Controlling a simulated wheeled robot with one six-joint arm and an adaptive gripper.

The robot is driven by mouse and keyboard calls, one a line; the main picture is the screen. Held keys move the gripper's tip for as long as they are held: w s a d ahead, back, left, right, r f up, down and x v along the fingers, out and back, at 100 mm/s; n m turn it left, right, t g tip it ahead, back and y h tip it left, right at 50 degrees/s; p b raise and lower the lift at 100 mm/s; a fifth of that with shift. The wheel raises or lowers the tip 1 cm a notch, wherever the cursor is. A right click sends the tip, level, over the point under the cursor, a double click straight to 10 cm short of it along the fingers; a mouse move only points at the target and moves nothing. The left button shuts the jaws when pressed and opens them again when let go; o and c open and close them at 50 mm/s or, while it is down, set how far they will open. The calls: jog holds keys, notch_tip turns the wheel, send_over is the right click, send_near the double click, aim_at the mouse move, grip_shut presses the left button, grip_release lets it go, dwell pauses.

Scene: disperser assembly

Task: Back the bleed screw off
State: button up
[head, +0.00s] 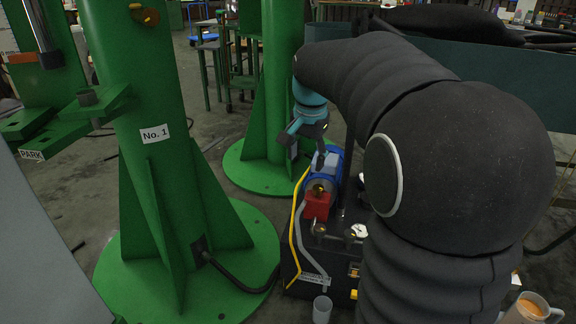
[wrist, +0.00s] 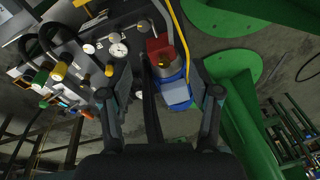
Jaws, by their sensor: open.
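My gripper (head: 305,140) is open, above the pump unit, with its fingers pointing down. In the wrist view its two spread fingers (wrist: 160,92) stand either side of the blue motor (wrist: 177,95) and a dark upright bar, with nothing visibly gripped. The blue motor (head: 333,160) with its red block (head: 317,205) lies below the gripper in the head view. The red block (wrist: 159,48) also shows in the wrist view. A small brass knob (head: 319,188) sits by the red block. I cannot tell which fitting is the bleed screw.
A pressure gauge (head: 358,230) sits on the pump unit; it also shows in the wrist view (wrist: 118,50), near several coloured knobs. A yellow hose (head: 294,225) runs down its side. Green columns (head: 150,170) stand left and behind. A grey cup (head: 322,309) is in front.

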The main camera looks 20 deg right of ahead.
jog(key=w+d+f+m+g+p, duration=0.1)
jog(key=w+d+f+m, duration=0.2)
jog(key=w+d, duration=0.35)
jog(key=m+g, duration=0.1)
jog(key=m, duration=0.2)
send_over(318, 187)
notch_tip(318, 187, down, 4)
notch_tip(318, 187, down, 14)
jog(key=shift+r+b, duration=0.15)
jog(key=shift+b, duration=0.25)
jog(key=c, duration=1.1)
